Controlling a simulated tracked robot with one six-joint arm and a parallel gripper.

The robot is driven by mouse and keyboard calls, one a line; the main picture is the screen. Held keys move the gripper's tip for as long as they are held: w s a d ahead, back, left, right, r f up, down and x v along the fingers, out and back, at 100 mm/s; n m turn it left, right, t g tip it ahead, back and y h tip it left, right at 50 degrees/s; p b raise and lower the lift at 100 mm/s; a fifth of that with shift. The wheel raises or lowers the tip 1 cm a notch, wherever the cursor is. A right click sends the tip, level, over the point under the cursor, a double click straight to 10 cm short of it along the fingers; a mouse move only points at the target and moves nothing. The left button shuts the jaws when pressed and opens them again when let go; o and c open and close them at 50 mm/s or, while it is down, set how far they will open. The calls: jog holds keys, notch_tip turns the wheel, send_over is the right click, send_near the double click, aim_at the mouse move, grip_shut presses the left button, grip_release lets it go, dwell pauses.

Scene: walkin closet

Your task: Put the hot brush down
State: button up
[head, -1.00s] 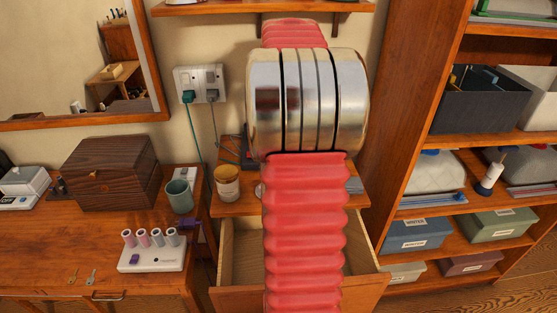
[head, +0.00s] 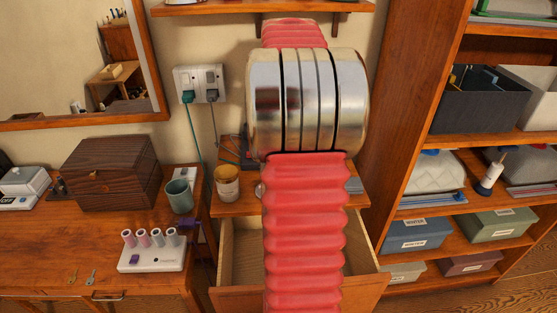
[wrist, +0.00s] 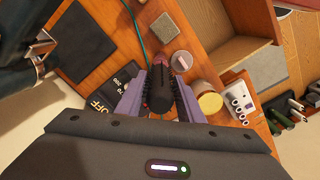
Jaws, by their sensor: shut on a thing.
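In the wrist view, the hot brush (wrist: 160,97) is a dark cylinder lying between the two purple-grey fingers of my gripper (wrist: 160,80). The gripper is shut on it. A pinkish-red part shows beyond its far end. The brush is above or close to the wooden top; I cannot tell whether it touches. In the head view, my red arm with its metal bands hides the gripper and the brush.
An open drawer (head: 245,240) sits below the small top. A candle jar (head: 227,183) stands there, also in the wrist view (wrist: 210,102). A grey square pad (wrist: 165,26) and a round grey item (wrist: 182,61) lie nearby. Sockets (head: 198,83) with cords are behind.

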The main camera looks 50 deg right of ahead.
grip_shut()
jog(key=shift+r, duration=0.2)
notch_tip(320, 180, up, 18)
jog(key=shift+f, duration=0.15)
dwell(0.5)
jog(key=shift+s, duration=0.1)
dwell(0.6)
